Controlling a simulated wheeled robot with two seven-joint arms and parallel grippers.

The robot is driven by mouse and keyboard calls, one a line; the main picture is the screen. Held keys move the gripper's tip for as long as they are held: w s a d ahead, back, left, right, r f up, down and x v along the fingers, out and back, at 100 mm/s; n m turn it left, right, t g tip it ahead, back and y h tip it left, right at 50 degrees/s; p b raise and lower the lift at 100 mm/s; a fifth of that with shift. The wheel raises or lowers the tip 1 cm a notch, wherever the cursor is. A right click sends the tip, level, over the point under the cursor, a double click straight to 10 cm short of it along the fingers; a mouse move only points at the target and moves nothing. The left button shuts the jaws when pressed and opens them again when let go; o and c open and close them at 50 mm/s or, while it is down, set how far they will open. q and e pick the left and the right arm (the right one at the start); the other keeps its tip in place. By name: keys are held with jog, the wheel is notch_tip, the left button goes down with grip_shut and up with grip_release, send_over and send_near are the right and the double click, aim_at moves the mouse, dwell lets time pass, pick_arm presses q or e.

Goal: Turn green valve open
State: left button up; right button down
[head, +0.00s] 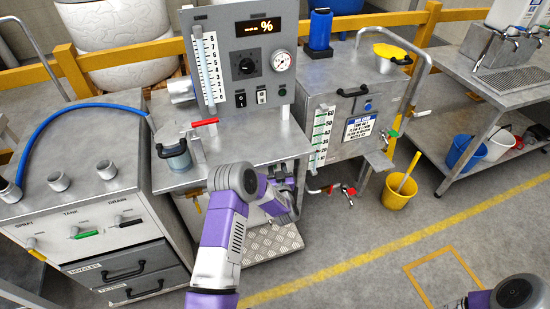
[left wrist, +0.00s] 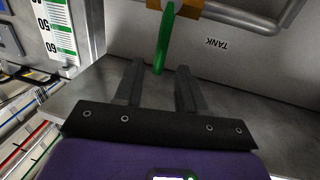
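In the left wrist view a green valve lever (left wrist: 165,40) hangs down from a brass-coloured valve body (left wrist: 187,8). An upside-down TANK label is beside it on a grey metal panel. My left gripper (left wrist: 160,72) is open. The lever's free end lies in the gap between the two fingertips, with clear space on both sides. In the head view my left arm reaches in front of the middle bench, and its hand hides whatever is behind it. A green handle (head: 393,134) shows at the right side of the tank there. My right gripper is out of view.
A bent metal pipe (left wrist: 245,20) runs near the valve. A white scale (left wrist: 57,30) stands at the left in the wrist view. The head view shows a left cabinet (head: 80,190), a tank with its own scale (head: 322,137), red-handled taps (head: 347,190) and a yellow bucket (head: 398,195).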

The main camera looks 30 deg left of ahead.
pick_arm(q)
jog(key=b+x, duration=0.1)
jog(key=x, duration=0.4)
grip_shut()
dwell(0.3)
